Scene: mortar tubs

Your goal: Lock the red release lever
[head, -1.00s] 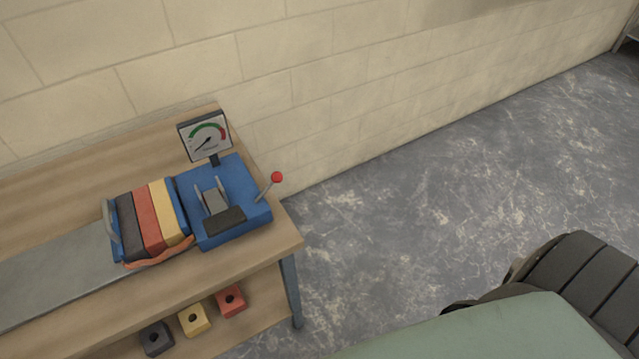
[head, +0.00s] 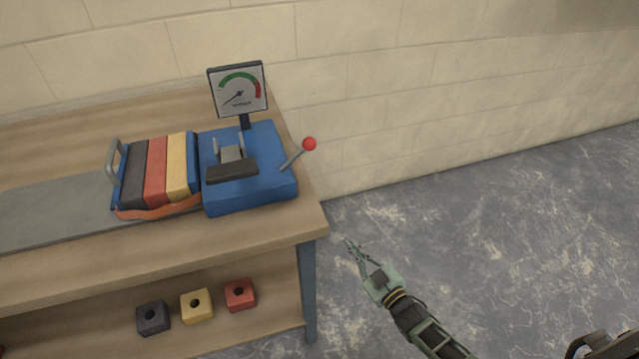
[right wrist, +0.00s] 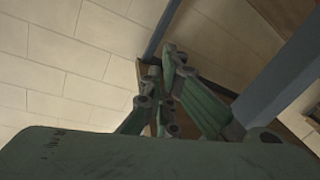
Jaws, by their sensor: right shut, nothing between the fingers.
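The release lever is a thin grey rod with a red ball knob (head: 309,144). It rises from the right side of a blue machine (head: 262,190) on the bench and leans to the right. A gauge (head: 238,90) stands behind the machine, its needle pointing to the lower left. My right gripper (head: 349,246) is shut and empty, to the right of the bench, apart from the lever and lower in the picture. Its green fingers also show in the right wrist view (right wrist: 165,75). My left gripper is not in view.
The wooden bench (head: 250,240) has a grey leg (head: 308,290) at its right corner. A blue tray with black, red and yellow blocks (head: 155,172) sits left of the machine. A lower shelf holds black, yellow and red blocks with holes (head: 195,306). Open floor (head: 500,230) lies to the right.

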